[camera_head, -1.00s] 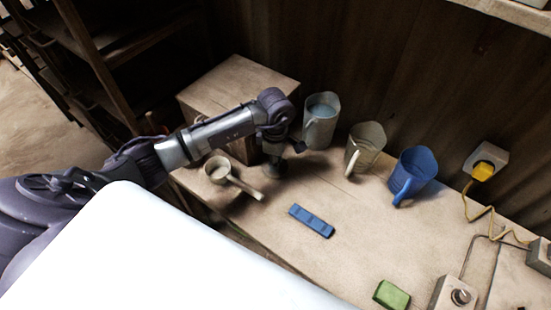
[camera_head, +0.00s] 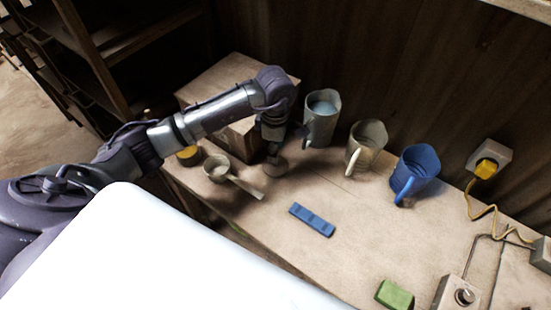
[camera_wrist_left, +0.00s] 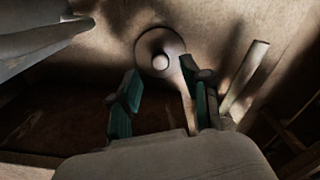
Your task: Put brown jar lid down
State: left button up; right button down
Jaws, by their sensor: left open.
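The brown jar lid (camera_head: 277,167), a round disc, lies on the wooden table just below my left gripper (camera_head: 273,150). In the left wrist view the lid (camera_wrist_left: 147,45) shows a pale round knob and sits beyond my open fingers (camera_wrist_left: 164,98). The fingers appear apart from it, with nothing visible held between them. The arm partly hides the lid's far side in the head view. My right gripper is not in view.
A beige scoop (camera_head: 217,168) with a handle lies left of the lid. A wooden box (camera_head: 225,85) stands behind. A grey-blue jug (camera_head: 321,122), a beige jug (camera_head: 366,145) and a blue jug (camera_head: 415,170) stand to the right. A blue bar (camera_head: 312,220) lies in front.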

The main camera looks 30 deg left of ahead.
pick_arm(q)
notch_tip(320, 180, up, 8)
jog(key=b, duration=0.1)
jog(key=shift+f+b, duration=0.25)
jog(key=shift+b, duration=0.1)
